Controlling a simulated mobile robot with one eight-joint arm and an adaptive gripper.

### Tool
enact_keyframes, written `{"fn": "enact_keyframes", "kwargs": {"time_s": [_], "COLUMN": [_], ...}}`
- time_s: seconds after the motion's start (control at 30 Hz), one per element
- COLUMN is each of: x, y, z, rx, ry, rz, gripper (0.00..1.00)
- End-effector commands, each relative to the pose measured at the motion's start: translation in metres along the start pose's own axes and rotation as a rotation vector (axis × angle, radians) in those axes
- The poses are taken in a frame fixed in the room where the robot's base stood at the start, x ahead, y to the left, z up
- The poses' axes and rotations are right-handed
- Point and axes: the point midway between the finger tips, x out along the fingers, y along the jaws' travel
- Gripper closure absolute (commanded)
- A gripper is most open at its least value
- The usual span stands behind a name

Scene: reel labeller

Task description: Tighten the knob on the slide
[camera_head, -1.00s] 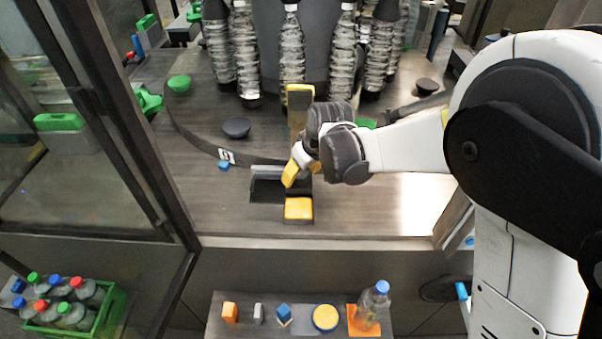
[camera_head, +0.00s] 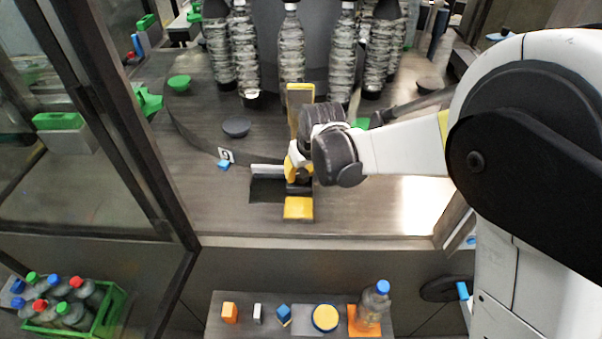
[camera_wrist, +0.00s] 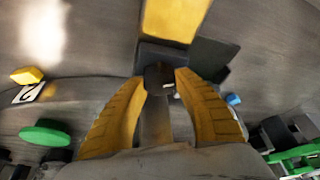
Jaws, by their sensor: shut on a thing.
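The slide is a dark block with a yellow front end (camera_head: 298,207) and a taller yellow piece (camera_head: 301,95) at its back. Its yellow front also shows at the top of the wrist view (camera_wrist: 172,18). My gripper (camera_head: 292,172) points down over the middle of the slide. In the wrist view my gripper's yellow fingers (camera_wrist: 160,82) are shut on the sides of a small dark knob (camera_wrist: 157,72). The knob is hidden by my gripper in the head view.
Several clear bottles (camera_head: 292,50) stand around a column behind. A dark dome (camera_head: 236,127) and a green dome (camera_head: 179,83) sit on the round table to the left. A small blue piece (camera_head: 223,164) lies left of the slide. A glass door frame (camera_head: 130,130) stands at left.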

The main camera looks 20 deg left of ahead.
Motion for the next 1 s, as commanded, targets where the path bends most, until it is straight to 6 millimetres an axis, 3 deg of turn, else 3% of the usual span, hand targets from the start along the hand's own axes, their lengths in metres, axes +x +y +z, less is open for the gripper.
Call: {"fn": "enact_keyframes", "kwargs": {"time_s": [1.0], "x": [0.0011], "y": [-0.0006], "z": [0.0005], "rx": [0.862], "ry": [-0.002], "rz": [0.358], "gripper": [0.93]}}
